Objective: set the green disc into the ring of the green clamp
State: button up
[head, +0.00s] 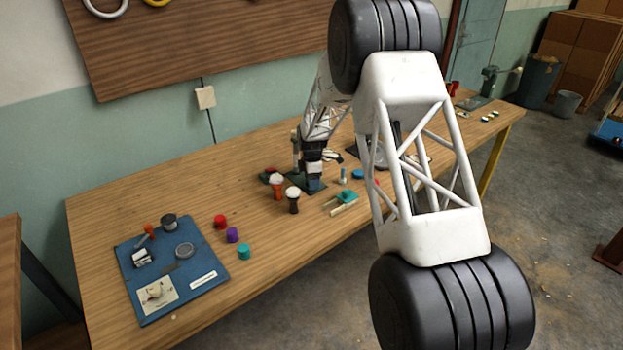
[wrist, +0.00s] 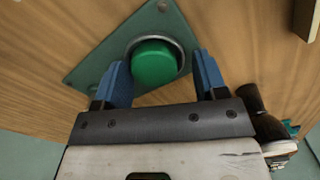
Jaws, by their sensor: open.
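In the wrist view the green disc (wrist: 154,64) lies at the grey metal ring (wrist: 181,50) of the green clamp, whose flat green plate (wrist: 104,64) is on the wooden table. The ring's rim shows around the disc's far and right sides; I cannot tell whether the disc is fully seated. My gripper (wrist: 161,66) is open, its two blue fingers on either side of the disc's near part, with gaps visible. In the head view my gripper (head: 314,184) is low over the clamp's plate (head: 297,178), and the disc is not clearly visible there.
Goblet drums (head: 277,187) (head: 293,201) stand close to the left of my gripper; a dark one (wrist: 250,98) shows at right in the wrist view. A teal piece (head: 346,196) and blue disc (head: 358,174) lie to the right. A blue board (head: 205,291) lies far left.

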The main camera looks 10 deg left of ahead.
notch_tip(320, 180, up, 12)
jog(key=shift+w, duration=0.25)
jog(key=shift+a+r, duration=0.1)
dwell(0.6)
jog(key=shift+r, duration=0.1)
jog(key=s+d+r+m+t, duration=0.1)
jog(key=s+d+r+m, duration=0.4)
jog(key=s+d+r, duration=0.7)
jog(key=s+d+r+m+t, duration=0.1)
jog(key=s+d+r+m, duration=0.55)
jog(key=s+r, duration=0.6)
jog(key=s+d+f+m, duration=0.1)
jog(key=s+d+m, duration=0.2)
jog(key=s, duration=0.9)
jog(key=s+d+f+m, duration=0.2)
jog(key=s+d+m, duration=0.2)
jog(key=s, duration=0.8)
jog(key=s+d+f+m, duration=0.1)
jog(key=s+d+m, duration=0.2)
jog(key=s, duration=1)
jog(key=shift+d+f+t, duration=0.4)
jog(key=shift+d, duration=0.25)
